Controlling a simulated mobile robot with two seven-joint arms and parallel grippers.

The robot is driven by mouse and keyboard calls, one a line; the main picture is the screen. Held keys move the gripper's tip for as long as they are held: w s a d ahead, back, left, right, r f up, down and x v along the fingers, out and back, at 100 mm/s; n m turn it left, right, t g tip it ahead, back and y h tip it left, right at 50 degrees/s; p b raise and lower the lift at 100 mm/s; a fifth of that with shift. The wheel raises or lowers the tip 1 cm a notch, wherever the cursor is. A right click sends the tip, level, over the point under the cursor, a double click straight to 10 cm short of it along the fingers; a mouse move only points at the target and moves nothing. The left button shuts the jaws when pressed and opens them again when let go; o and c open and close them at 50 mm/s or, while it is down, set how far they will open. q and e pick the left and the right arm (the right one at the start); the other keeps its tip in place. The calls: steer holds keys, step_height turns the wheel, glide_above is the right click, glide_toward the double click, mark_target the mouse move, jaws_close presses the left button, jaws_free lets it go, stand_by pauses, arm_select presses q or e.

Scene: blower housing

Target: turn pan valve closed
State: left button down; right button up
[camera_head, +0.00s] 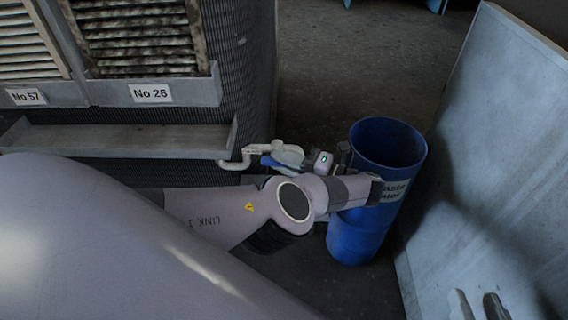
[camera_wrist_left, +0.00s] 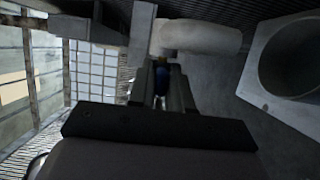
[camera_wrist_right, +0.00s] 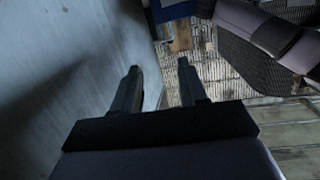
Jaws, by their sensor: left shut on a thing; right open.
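The pan valve's blue handle (camera_head: 270,161) shows beside the pale drain pipe (camera_head: 234,164) below the metal ledge. My left gripper (camera_head: 287,161) is at the valve, partly hidden by my own arm. In the left wrist view the blue handle (camera_wrist_left: 161,78) sits between the two fingers of my left gripper (camera_wrist_left: 163,80), which is shut on it. The valve body is mostly hidden, and I cannot tell the handle's exact angle. My right gripper (camera_head: 480,305) is at the lower right by the pale panel. In the right wrist view its fingers (camera_wrist_right: 161,85) are apart with nothing between them.
A blue bin (camera_head: 386,142) with a partly hidden label stands right of the valve, behind my left arm. A large pale panel (camera_head: 490,150) leans at the right. The metal ledge (camera_head: 120,139) and louvred unit are at the left.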

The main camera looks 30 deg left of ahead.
arm_select(q)
steer(key=shift+s+a+f, duration=0.1)
steer(key=shift+s, duration=0.05)
steer(key=c, duration=1.1)
jaws_free()
steer(key=shift+c, duration=0.2)
